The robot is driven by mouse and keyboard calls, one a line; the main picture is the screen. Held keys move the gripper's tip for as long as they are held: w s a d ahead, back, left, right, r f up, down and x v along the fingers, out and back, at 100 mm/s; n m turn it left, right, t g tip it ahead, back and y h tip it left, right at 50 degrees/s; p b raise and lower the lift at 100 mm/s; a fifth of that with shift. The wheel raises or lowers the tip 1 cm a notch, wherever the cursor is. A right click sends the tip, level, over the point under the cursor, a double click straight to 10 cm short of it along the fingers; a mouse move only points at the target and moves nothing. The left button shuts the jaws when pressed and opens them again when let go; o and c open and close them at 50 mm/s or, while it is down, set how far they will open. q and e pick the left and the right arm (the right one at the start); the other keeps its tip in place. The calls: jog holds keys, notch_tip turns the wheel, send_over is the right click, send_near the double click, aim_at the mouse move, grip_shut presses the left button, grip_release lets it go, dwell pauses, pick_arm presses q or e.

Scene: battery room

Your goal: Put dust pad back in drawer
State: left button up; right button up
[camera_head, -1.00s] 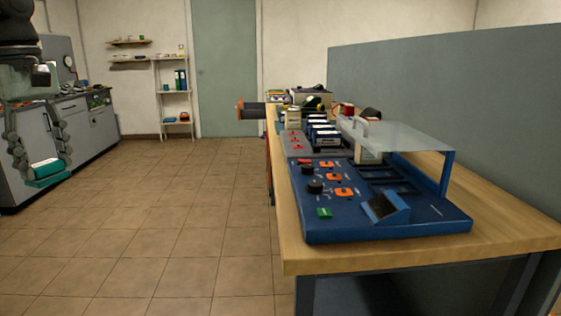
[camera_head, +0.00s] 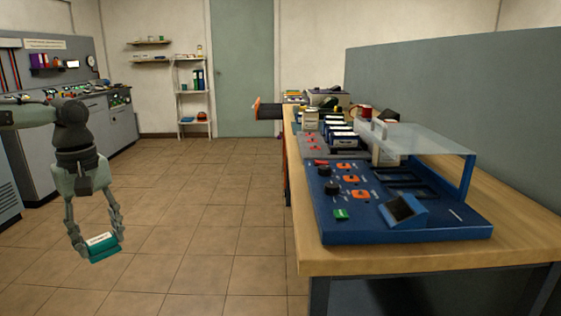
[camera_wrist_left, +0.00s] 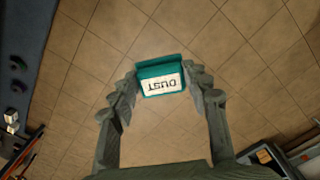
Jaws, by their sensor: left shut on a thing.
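The dust pad (camera_head: 104,249) is a teal block with a white label. In the left wrist view the dust pad (camera_wrist_left: 160,76) shows the word DUST upside down. My left gripper (camera_head: 96,240) is shut on it and holds it over the tiled floor, at the left of the head view. The fingers (camera_wrist_left: 166,84) press on the pad's two sides in the left wrist view. A drawer (camera_head: 268,110) with an orange front seems to stick out from the far left side of the wooden bench; its inside is hidden. My right gripper is not in view.
The wooden bench (camera_head: 400,262) fills the right, carrying a blue control panel (camera_head: 400,225) under a clear cover. Grey cabinets (camera_head: 88,128) stand along the left wall. Tiled floor (camera_head: 215,220) lies free between my left gripper and the bench.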

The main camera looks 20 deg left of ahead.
pick_arm(q)
jog(key=w+d+f+m, duration=0.3)
jog(key=d+f, duration=0.1)
jog(key=d, duration=0.4)
jog(key=w+d+f+m, duration=0.3)
jog(key=d+m, duration=0.1)
jog(key=d, duration=0.3)
jog(key=w+d+f+m, duration=0.3)
jog(key=d+f, duration=0.1)
jog(key=d, duration=0.4)
jog(key=w+d+m, duration=0.1)
jog(key=d+m, duration=0.4)
jog(key=d, duration=0.6)
jog(key=shift+w+r, duration=0.25)
jog(key=shift+f, duration=0.1)
